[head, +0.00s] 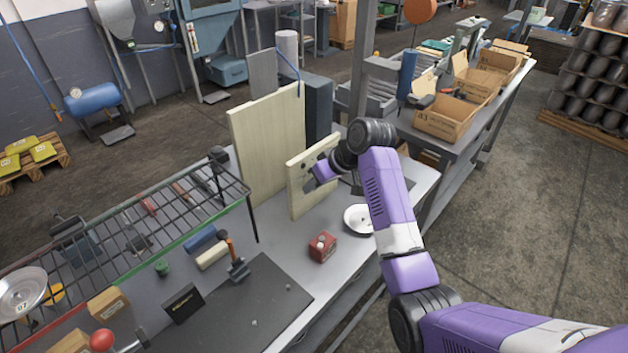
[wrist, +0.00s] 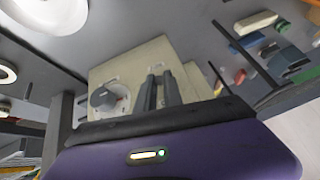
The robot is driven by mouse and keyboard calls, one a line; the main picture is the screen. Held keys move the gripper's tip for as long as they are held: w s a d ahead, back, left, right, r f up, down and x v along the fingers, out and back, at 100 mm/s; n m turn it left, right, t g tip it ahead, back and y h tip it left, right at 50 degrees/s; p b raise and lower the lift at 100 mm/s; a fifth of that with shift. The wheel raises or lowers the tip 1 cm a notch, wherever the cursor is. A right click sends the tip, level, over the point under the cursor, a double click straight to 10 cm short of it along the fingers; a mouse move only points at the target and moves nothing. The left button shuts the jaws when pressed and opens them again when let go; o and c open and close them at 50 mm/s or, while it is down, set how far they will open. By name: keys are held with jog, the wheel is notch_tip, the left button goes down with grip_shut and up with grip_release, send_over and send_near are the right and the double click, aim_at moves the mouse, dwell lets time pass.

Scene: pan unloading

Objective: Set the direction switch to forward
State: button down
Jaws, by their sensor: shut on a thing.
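A cream control panel (head: 299,200) stands upright on the workbench. It also fills the middle of the wrist view (wrist: 133,70). A grey rotary knob (wrist: 103,97) with a round white dial sits on its face, left of my fingers in that view. My gripper (head: 311,173) is at the panel's front face. In the wrist view its two dark fingers (wrist: 158,88) are close together, shut on the direction switch. The switch itself is hidden by the fingers, so its setting cannot be read. The grey knob is apart from the fingers.
A taller cream board (head: 268,140) stands behind the panel. A red box (head: 322,247) and a white round dish (head: 358,219) are on the bench in front. A wire rack (head: 130,215) stands to the left. A dark mat (head: 240,310) lies at the front.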

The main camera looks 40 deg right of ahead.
dwell(0.4)
jog(key=c, duration=1.5)
grip_release()
jog(key=shift+r, duration=0.1)
jog(key=b+v, duration=0.1)
jog(key=v, duration=0.6)
jog(key=shift+s+d+r, duration=0.1)
jog(key=shift+s+r, duration=0.05)
jog(key=shift+r, duration=0.1)
